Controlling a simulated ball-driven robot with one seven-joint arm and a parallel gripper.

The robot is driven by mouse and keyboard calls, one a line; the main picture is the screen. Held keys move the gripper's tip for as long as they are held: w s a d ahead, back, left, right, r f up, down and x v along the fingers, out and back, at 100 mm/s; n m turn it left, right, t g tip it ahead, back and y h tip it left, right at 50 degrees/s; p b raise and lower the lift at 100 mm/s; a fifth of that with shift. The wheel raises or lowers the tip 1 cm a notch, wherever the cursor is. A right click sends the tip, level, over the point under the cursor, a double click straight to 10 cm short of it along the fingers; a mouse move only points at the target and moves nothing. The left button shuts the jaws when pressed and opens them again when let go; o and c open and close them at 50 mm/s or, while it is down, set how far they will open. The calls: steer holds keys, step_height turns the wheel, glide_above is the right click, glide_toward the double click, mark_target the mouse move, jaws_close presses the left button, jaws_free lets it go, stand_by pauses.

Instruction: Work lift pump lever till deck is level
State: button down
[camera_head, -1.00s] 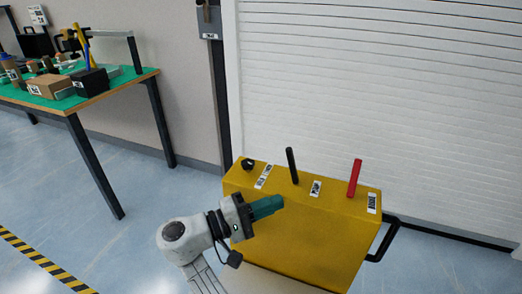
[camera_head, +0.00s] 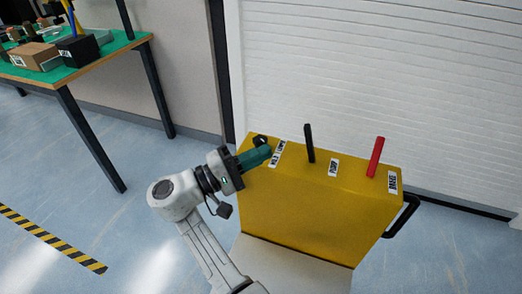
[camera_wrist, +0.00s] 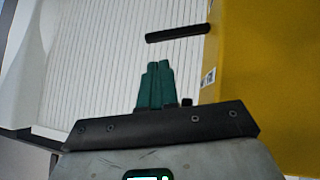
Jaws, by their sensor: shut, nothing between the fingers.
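The yellow lift unit (camera_head: 300,215) stands in front of the shutter. A black upright lever (camera_head: 309,143) rises from its top beside a label that appears to read PUMP (camera_head: 333,168). In the wrist view the black lever (camera_wrist: 177,34) lies across the picture beyond my fingertips, apart from them. My gripper (camera_head: 268,152) is shut and empty, its teal fingers over the left part of the unit's top, left of the lever. The fingers also show in the wrist view (camera_wrist: 159,66). A pale flat surface (camera_head: 295,262), possibly the deck, shows at the unit's near side; its level cannot be told.
A red lever (camera_head: 375,157) stands right of the black one, and a black knob (camera_head: 260,141) sits near my fingers. A black handle (camera_head: 403,216) juts from the unit's right side. A green-topped workbench (camera_head: 115,47) stands at left; the floor between is clear.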

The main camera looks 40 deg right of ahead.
mark_target(305, 133)
steer(key=x, duration=0.7)
steer(key=shift+s+d+r+p, duration=0.1)
steer(key=shift+s+d+p, duration=0.05)
steer(key=shift+d+p, duration=0.15)
steer(key=shift+b, duration=0.3)
